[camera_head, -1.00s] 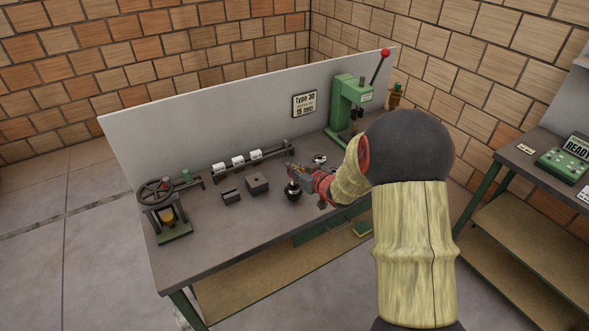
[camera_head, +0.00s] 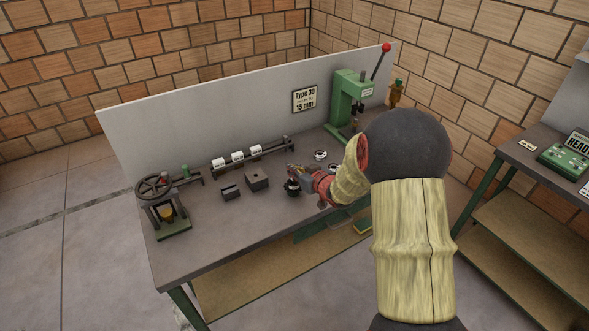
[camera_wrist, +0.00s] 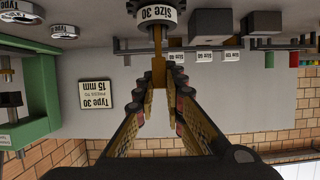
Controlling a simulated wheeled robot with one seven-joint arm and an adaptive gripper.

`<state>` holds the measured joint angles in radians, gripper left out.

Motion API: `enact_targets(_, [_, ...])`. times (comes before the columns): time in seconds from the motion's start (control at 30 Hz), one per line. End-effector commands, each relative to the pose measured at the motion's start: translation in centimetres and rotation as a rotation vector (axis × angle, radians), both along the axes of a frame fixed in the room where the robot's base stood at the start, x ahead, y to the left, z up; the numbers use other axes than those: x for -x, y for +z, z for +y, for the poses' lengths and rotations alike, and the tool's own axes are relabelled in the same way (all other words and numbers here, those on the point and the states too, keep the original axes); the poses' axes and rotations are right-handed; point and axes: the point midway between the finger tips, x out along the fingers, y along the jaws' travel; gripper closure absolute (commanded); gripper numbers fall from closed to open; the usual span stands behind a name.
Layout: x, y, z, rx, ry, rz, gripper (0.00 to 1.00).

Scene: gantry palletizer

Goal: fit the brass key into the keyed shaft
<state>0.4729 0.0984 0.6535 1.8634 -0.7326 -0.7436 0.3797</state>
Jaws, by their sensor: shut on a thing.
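My gripper (camera_wrist: 158,84) is shut on the brass key (camera_wrist: 158,71), which sits between the fingertips in the upside-down wrist view. In the head view my gripper (camera_head: 298,172) is just above the dark base (camera_head: 292,188) on the bench. The key and slot are too small to make out there.
A green lever press (camera_head: 346,100) stands behind my arm. A handwheel press (camera_head: 168,212) is at the left end. Dark blocks (camera_head: 257,179) and a rail with white labelled sleeves (camera_head: 238,156) lie left of my gripper. The bench front left is clear.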

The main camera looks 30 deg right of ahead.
Motion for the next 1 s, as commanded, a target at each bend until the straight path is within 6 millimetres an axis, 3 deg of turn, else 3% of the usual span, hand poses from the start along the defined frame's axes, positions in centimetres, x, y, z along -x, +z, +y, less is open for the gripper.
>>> enact_targets(0.73, [0.0,-1.7,0.0,0.000,0.000,-0.001,1.00])
enact_targets(0.77, [0.0,-1.7,0.0,0.001,0.000,-0.001,0.88])
enact_targets(1.0, [0.0,-1.6,0.0,0.000,0.000,-0.001,0.74])
